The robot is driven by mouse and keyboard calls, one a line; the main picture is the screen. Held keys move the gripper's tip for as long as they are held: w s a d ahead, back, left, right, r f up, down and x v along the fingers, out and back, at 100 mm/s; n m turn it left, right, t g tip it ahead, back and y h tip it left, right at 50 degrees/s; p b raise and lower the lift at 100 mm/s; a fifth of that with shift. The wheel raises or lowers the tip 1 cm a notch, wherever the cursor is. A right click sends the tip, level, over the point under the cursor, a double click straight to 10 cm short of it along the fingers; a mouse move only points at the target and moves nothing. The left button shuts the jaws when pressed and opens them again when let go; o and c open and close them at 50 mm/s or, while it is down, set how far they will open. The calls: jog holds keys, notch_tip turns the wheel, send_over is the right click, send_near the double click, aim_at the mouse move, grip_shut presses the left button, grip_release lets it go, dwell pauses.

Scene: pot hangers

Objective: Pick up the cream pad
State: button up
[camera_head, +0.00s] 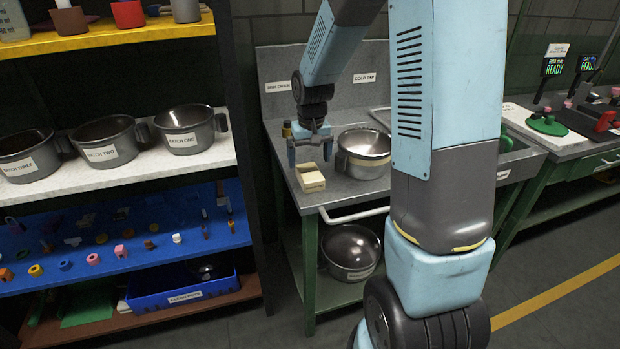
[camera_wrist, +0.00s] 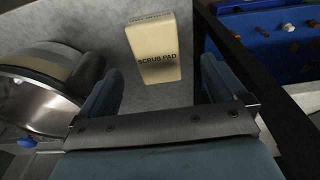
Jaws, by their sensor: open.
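The cream pad (camera_head: 310,177) is a small block on the grey counter, near its left front edge. In the wrist view the cream pad (camera_wrist: 153,50) lies ahead of the fingers, with "SCRUB PAD" printed on its side. My gripper (camera_head: 309,146) is open and empty, above and a little behind the pad in the head view. In the wrist view my gripper (camera_wrist: 160,85) shows its two fingers apart, with the pad visible beyond the gap between them. The gripper does not touch the pad.
A steel pot (camera_head: 363,153) stands right of the pad on the counter (camera_head: 345,194). A white rail (camera_head: 353,215) runs along the front, with another pot (camera_head: 350,252) below. A shelf rack with several labelled pots stands to the left, close to the counter.

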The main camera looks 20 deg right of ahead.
aim_at(310, 171)
jog(key=shift+w+d+f, duration=0.1)
jog(key=shift+w+f, duration=0.1)
jog(key=shift+f, duration=0.9)
jog(key=shift+w+d+f, duration=0.1)
jog(key=shift+w+f, duration=0.15)
jog(key=shift+f, duration=0.9)
jog(key=shift+w+d+f, duration=0.1)
jog(key=shift+w+f, duration=0.1)
jog(key=shift+f, duration=0.9)
jog(key=c, duration=1.1)
jog(key=shift+s+r, duration=0.2)
jog(key=shift+r, duration=1.65)
jog(key=s+r, duration=0.2)
jog(key=s+d+r, duration=0.1)
jog(key=s+r, duration=0.1)
jog(key=r, duration=0.1)
jog(key=shift+s+d+r, duration=0.15)
jog(key=shift+d+r, duration=0.05)
jog(key=s+d+r, duration=0.1)
jog(key=s, duration=0.2)
jog(key=s+d+r, duration=0.1)
jog(key=s, duration=0.1)
jog(key=s+r, duration=0.2)
jog(key=s, duration=0.1)
jog(key=shift+s+d, duration=0.35)
jog(key=shift+d, duration=0.05)
